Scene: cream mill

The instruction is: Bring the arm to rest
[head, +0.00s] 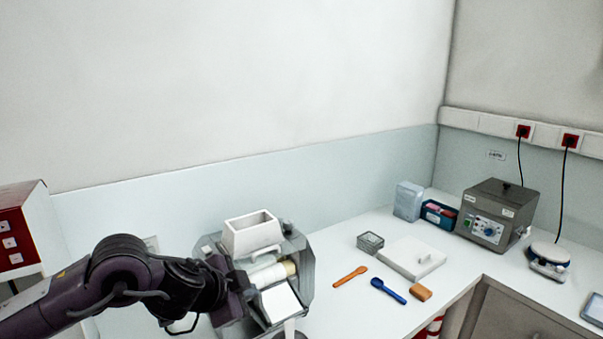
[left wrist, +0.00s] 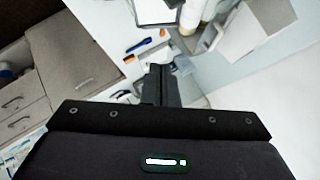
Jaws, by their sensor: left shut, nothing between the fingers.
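My left arm comes in from the left in the head view, with its dark gripper (head: 236,296) in front of the left side of the mill. In the left wrist view the fingers of this gripper (left wrist: 160,84) are together, with nothing seen between them. The grey mill (head: 301,262) stands on the white bench, with a white hopper (head: 252,236) on top and pale rollers below it. The arm hides part of the mill's left side. I cannot tell whether the gripper touches the mill. My right gripper is in neither view.
A grey device (head: 498,214) and a round-topped scale (head: 549,254) stand at the right. A red-fronted box (head: 20,232) is at far left.

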